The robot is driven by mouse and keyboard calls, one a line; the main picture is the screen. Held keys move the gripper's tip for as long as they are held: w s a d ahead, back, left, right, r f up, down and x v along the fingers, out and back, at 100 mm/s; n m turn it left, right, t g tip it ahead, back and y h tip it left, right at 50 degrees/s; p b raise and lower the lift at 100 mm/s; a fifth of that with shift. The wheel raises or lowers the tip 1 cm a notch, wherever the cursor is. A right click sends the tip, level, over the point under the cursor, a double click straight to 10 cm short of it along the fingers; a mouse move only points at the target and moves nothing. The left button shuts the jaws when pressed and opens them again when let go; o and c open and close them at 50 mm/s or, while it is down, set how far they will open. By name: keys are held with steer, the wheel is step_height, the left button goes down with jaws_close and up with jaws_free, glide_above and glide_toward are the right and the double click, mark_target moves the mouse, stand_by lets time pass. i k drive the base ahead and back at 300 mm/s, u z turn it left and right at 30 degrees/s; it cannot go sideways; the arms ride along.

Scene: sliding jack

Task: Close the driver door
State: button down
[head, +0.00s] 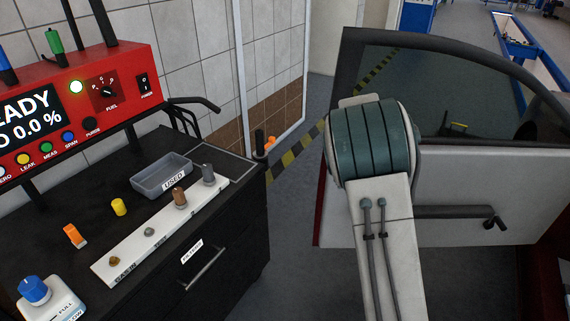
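The driver door (465,185) stands open on the right of the head view, with its inner side towards me. It has a dark window frame (440,42) around a tinted window pane (470,85). The pale inner panel carries a dark armrest bar (450,211) and a window crank (493,222). My arm, with its large teal-banded joint, stands in front of the door's left part and hides some of it. My gripper does not show; the arm may hide it. Whether anything of mine touches the door cannot be told.
A black cabinet (235,230) at the left bears a red analyser (75,100), a grey tray (162,175), a pale strip with knobs and small parts. Grey floor shows between cabinet and door. A tiled wall and yellow-black floor stripe (290,158) lie behind.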

mark_target(462, 183)
steer(key=u, duration=0.65)
steer(key=i, duration=1.1)
steer(key=z, duration=0.6)
steer(key=i, duration=0.45)
steer(key=z, duration=0.3)
